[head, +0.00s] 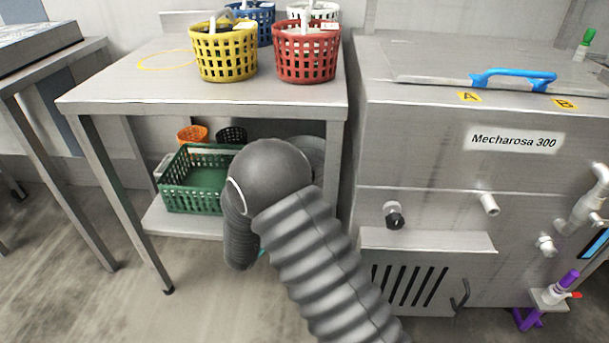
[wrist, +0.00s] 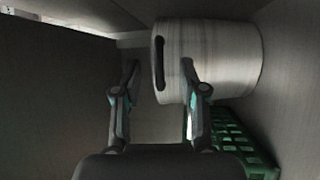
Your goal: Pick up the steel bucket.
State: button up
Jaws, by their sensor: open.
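The steel bucket (wrist: 225,62) fills the upper right of the wrist view, lying sideways in that picture, with a dark slot-like mark near its left edge. In the head view, a grey curved part of the bucket (head: 317,150) shows on the lower shelf behind my arm. My gripper (wrist: 159,68) is open. Its right finger overlaps the bucket in the picture and its left finger is over the bare gap beside it, so the bucket's edge appears between the fingers. I cannot tell whether they touch.
A green crate (head: 190,198) stands left of the bucket on the lower shelf, with orange (head: 193,134) and black (head: 231,135) baskets behind. The table top (head: 130,88) is above; a table leg (head: 333,175) and steel machine (head: 430,150) are to the right.

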jog(key=x, duration=0.4)
jog(key=shift+w+d+r, duration=0.1)
jog(key=shift+w+d, duration=0.1)
jog(key=shift+d, duration=0.2)
grip_shut()
